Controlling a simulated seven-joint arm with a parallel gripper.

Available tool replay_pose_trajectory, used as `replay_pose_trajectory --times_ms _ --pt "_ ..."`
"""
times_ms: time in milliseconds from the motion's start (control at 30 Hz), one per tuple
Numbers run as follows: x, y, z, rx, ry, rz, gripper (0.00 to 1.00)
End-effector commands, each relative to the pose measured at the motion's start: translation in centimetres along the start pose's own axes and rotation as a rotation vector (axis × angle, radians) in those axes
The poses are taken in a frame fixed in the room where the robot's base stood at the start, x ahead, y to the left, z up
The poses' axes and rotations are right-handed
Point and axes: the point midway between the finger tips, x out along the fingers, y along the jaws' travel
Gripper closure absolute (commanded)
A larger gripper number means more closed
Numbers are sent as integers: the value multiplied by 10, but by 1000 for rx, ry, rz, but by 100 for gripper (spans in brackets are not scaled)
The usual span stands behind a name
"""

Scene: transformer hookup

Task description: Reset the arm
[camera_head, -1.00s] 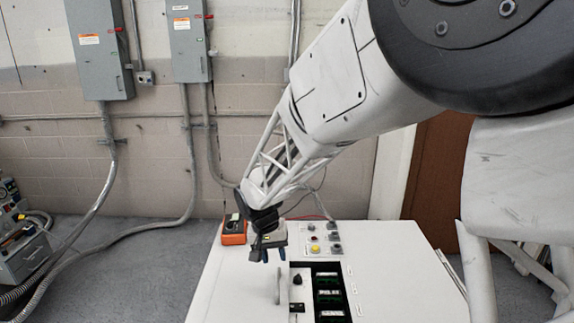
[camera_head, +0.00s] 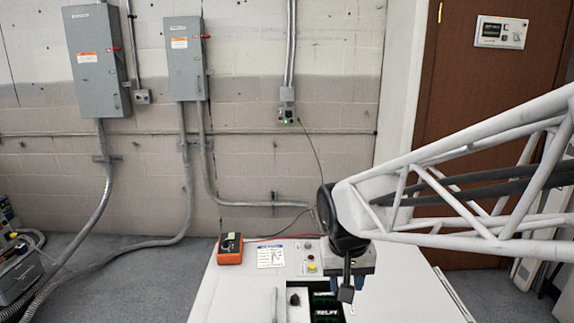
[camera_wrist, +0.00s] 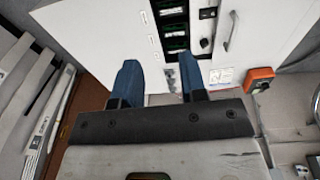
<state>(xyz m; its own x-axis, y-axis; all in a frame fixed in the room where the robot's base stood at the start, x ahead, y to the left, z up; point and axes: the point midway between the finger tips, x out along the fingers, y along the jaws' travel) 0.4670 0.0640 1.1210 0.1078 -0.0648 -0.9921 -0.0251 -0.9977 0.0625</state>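My gripper (camera_head: 346,284) hangs over the right part of the white cabinet (camera_head: 240,290), near its slot of dark relay modules (camera_head: 325,313). My arm reaches in from the right side of the head view. In the wrist view my gripper (camera_wrist: 158,66) shows two blue fingers spread apart with nothing between them. The white cabinet (camera_wrist: 110,30) lies beyond the fingertips, with the dark modules (camera_wrist: 174,30) showing in its slot. Part of the slot is cut off by the bottom edge of the head view.
An orange meter (camera_head: 230,250) sits at the cabinet's back left, beside a paper label (camera_head: 271,255). Buttons (camera_head: 311,262) stand near my gripper. Grey boxes (camera_head: 97,60) and conduits line the wall. A brown door (camera_head: 470,90) is at the right. The floor left of the cabinet is mostly clear.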

Motion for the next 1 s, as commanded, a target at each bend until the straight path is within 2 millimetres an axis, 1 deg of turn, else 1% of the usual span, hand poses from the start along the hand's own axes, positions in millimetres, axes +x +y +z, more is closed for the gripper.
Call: replay_pose_trajectory --times_ms 33,100,300,500,600,700,800,1000 --pt "-5 8 11 3 10 -5 61" --pt "-10 18 25 6 21 -12 61" --pt "-22 41 65 7 54 -30 61" --pt "-28 59 106 8 88 -45 61" --pt "-29 66 123 9 102 -50 61" --pt "-29 70 136 8 113 -54 61" --pt "-29 72 143 7 120 -56 61" --pt "-29 73 148 5 123 -57 61"
